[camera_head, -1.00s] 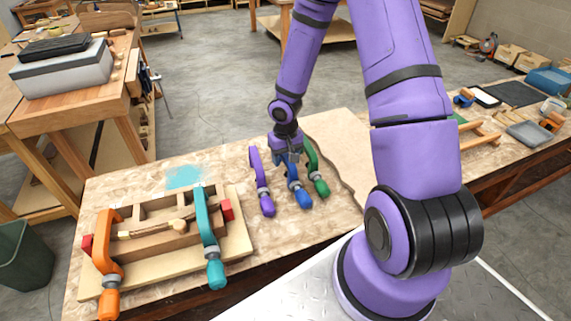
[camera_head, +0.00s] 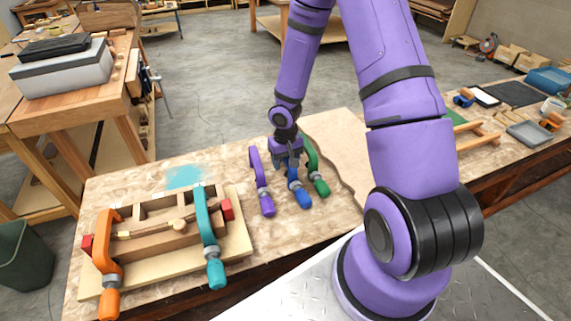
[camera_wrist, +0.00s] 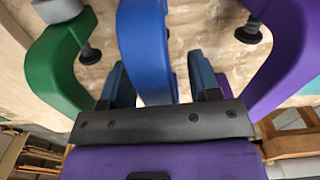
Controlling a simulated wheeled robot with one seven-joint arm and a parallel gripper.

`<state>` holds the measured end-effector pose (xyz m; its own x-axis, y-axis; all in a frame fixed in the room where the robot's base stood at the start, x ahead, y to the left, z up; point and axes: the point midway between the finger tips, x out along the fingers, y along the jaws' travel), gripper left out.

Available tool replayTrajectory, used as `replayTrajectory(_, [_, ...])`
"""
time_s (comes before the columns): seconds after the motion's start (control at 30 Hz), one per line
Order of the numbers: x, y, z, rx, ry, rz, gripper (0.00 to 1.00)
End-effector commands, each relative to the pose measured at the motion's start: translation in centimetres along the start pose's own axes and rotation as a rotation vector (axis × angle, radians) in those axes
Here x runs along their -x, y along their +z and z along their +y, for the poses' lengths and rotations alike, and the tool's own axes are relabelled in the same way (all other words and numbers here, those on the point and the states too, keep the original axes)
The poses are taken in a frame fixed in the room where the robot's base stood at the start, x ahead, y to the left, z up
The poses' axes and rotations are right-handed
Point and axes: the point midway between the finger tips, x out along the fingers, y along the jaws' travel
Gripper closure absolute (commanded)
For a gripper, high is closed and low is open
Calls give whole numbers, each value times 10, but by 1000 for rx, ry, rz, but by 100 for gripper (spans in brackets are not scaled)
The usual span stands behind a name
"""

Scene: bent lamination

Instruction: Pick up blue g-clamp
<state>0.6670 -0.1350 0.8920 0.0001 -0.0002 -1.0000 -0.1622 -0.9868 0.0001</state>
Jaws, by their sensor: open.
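The blue g-clamp (camera_head: 299,192) lies on the workbench between a purple g-clamp (camera_head: 261,184) on its left and a green g-clamp (camera_head: 317,172) on its right. My gripper (camera_head: 289,162) is above the far end of the blue clamp, pointing down. In the wrist view my gripper (camera_wrist: 158,82) is open, with one finger on each side of the blue clamp's frame (camera_wrist: 146,48). The green clamp (camera_wrist: 52,68) and the purple clamp (camera_wrist: 290,55) show outside the fingers. Whether a finger touches the blue clamp I cannot tell.
A wooden jig (camera_head: 240,246) with an orange clamp (camera_head: 108,250) and a teal clamp (camera_head: 207,230) stands at the left of the bench. A thin board (camera_head: 345,140) lies right of the green clamp. Neighbouring clamps stand close to my fingers.

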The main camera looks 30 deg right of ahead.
Motion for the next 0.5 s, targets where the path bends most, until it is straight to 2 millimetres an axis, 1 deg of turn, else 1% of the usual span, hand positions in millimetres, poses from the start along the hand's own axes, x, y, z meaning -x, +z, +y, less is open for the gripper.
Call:
replayTrajectory(0.2, [0, 0, 0, 0, 0, 0, 44])
replayTrajectory(0.23, [0, 0, 0, 0, 0, 0, 48])
replayTrajectory(0.27, [0, 0, 0, 0, 0, 0, 55])
replayTrajectory(0.3, [0, 0, 0, 0, 0, 0, 64])
replayTrajectory(0.37, [0, 0, 0, 0, 0, 0, 78])
replayTrajectory(0.4, [0, 0, 0, 0, 0, 0, 87])
replayTrajectory(0.43, [0, 0, 0, 0, 0, 0, 94])
replayTrajectory(0.5, [0, 0, 0, 0, 0, 1, 94])
